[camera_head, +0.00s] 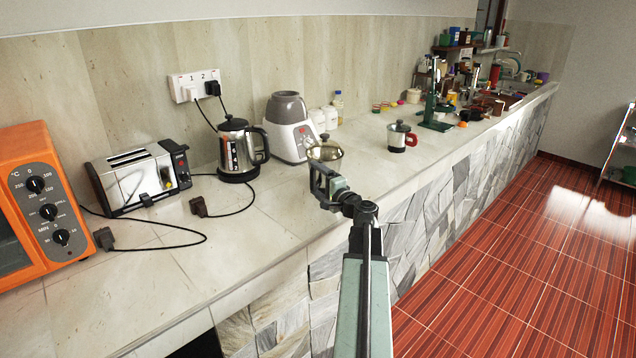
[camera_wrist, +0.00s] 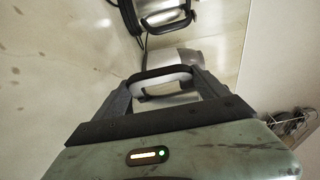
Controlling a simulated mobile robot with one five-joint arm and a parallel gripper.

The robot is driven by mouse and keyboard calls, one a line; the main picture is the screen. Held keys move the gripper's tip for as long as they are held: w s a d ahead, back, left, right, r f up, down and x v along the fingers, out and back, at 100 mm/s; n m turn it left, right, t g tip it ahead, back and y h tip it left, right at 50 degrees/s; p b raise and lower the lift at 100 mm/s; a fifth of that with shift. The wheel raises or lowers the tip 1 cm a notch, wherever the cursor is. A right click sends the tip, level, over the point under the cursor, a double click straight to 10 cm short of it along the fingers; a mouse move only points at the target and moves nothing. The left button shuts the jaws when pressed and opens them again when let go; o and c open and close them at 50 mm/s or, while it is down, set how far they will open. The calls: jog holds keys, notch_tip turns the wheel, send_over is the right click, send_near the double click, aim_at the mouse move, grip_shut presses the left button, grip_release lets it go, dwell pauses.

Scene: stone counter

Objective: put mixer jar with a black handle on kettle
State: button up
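The mixer jar (camera_head: 325,152) is a round steel vessel just beyond my gripper, near the mixer in the head view. My gripper (camera_head: 322,180) is at the jar's near side, over the counter's front part. In the wrist view, the jar's black handle (camera_wrist: 160,74) lies between the two fingers of my gripper (camera_wrist: 162,88), which look closed on its ends. The jar's steel body (camera_wrist: 175,58) shows beyond the handle. The kettle (camera_head: 235,150), steel with a black handle and lid, stands upright on the counter, left of the jar. Much of the jar is hidden by my gripper.
A white mixer (camera_head: 290,130) stands between the kettle and the jar. A toaster (camera_head: 138,180) and an orange oven (camera_head: 38,205) stand at left, with cords and plugs before them. A steel jar with a red handle (camera_head: 399,137) stands right. The front-left counter is clear.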

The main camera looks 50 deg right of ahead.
jog(key=o, duration=0.3)
jog(key=shift+r+p, duration=0.2)
jog(key=shift+p, duration=0.1)
jog(key=v, duration=1.2)
